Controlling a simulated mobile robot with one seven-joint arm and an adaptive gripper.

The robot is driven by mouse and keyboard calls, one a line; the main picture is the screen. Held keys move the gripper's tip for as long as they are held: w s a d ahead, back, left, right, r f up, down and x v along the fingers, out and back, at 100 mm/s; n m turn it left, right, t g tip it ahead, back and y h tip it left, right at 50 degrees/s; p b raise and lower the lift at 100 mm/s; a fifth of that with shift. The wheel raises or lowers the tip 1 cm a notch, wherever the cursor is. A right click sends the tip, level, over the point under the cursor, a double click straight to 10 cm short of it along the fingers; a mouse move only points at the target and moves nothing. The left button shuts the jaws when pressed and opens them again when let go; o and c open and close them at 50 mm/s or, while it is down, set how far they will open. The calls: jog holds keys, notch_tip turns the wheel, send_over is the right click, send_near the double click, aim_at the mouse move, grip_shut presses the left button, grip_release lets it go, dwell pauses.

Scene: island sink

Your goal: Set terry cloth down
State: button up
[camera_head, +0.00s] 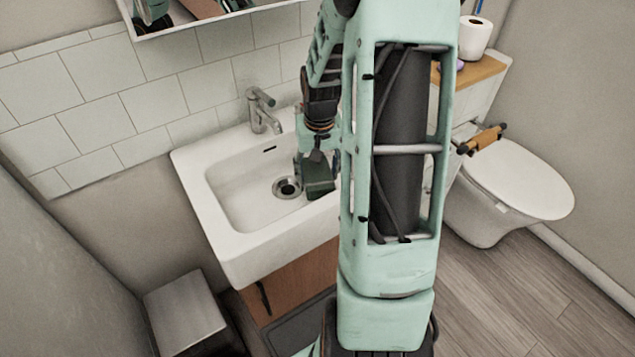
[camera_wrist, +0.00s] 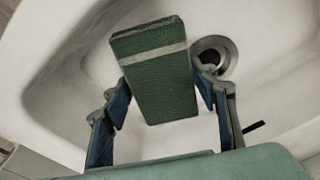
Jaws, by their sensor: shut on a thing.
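The terry cloth (camera_wrist: 160,75) is a folded, dark green block with a pale stripe near its far end. My gripper (camera_wrist: 164,95) is shut on it, with a blue finger pad on each side. In the head view the cloth (camera_head: 318,182) hangs from my gripper (camera_head: 317,160) over the right part of the white sink basin (camera_head: 235,198). I cannot tell whether its lower end touches the basin. My arm hides the sink's right side in the head view.
The drain (camera_head: 286,187) is beside the cloth, and the faucet (camera_head: 262,110) stands at the sink's back. A toilet (camera_head: 515,180) is at the right. A small bin (camera_head: 185,310) stands at the lower left. The basin's left part is empty.

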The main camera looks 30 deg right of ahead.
aim_at(318, 182)
jog(key=shift+f, duration=1.7)
jog(key=shift+f, duration=0.1)
jog(key=shift+f+b, duration=0.15)
jog(key=shift+b, duration=0.2)
jog(key=o, duration=1.2)
jog(key=shift+o, duration=0.2)
jog(key=shift+r, duration=0.2)
jog(key=r, duration=0.4)
jog(key=s+r+p, duration=0.1)
jog(key=r, duration=0.3)
jog(key=r+p, duration=0.1)
jog(key=r, duration=0.3)
jog(key=shift+s+a, duration=0.2)
jog(key=shift+a, duration=0.1)
